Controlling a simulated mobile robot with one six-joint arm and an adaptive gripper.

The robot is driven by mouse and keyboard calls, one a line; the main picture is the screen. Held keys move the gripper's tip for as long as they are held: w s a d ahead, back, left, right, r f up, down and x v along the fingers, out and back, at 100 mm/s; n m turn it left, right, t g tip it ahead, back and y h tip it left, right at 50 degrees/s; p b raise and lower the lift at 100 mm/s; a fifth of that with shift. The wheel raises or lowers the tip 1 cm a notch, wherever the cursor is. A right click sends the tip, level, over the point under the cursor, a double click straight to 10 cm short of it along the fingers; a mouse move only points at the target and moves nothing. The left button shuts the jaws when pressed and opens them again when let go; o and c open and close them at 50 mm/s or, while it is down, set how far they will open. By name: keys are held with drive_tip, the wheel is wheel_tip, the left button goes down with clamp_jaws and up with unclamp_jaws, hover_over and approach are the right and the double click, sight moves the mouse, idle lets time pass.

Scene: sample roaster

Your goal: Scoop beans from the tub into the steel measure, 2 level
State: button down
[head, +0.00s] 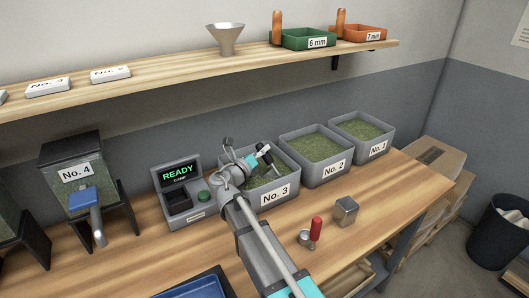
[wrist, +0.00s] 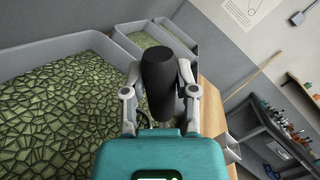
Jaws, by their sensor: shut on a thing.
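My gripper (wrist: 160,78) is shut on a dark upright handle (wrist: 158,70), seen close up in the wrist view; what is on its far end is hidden. In the head view my gripper (head: 268,158) is over the grey tub No. 3 (head: 275,197), which holds green beans. Bean-filled tubs No. 2 (head: 330,172) and No. 1 (head: 373,151) stand to its right. In the wrist view the beans (wrist: 60,110) fill the left side, beside the gripper. A square steel container (head: 346,211), which looks like the steel measure, stands on the bench; its inside cannot be made out.
A red-handled tool (head: 316,228) with a small round metal part stands left of the steel container. A scale-like unit (head: 177,190) reading READY is left of tub No. 3. A blue tray (head: 200,284) lies in front. The bench right of the steel container is clear.

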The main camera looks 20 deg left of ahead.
drive_tip(key=shift+w+a+r, duration=0.1)
drive_tip(key=shift+a+r, duration=0.05)
drive_tip(key=shift+a, duration=0.4)
drive_tip(key=shift+d+r+m+p, duration=0.1)
drive_tip(key=shift+r+m+p, duration=0.1)
drive_tip(key=shift+m+p, duration=0.2)
drive_tip(key=shift+d+r+m+g+p, duration=0.15)
drive_tip(key=shift+d+r+m+p, duration=0.15)
drive_tip(key=shift+m, duration=0.3)
drive_tip(key=shift+d+r+m+g+p, duration=0.15)
drive_tip(key=shift+d+m+p, duration=0.2)
drive_tip(key=shift+m, duration=0.25)
drive_tip(key=shift+s+d+r+m+p, duration=0.2)
drive_tip(key=shift+d+r+m+p, duration=0.25)
drive_tip(key=shift+m+p, duration=0.2)
drive_tip(key=shift+s+d+r+m+p, duration=0.15)
drive_tip(key=shift+d+r+m+p, duration=0.3)
drive_tip(key=shift+m, duration=0.2)
wheel_tip(320, 180, up, 8)
drive_tip(key=p, duration=0.8)
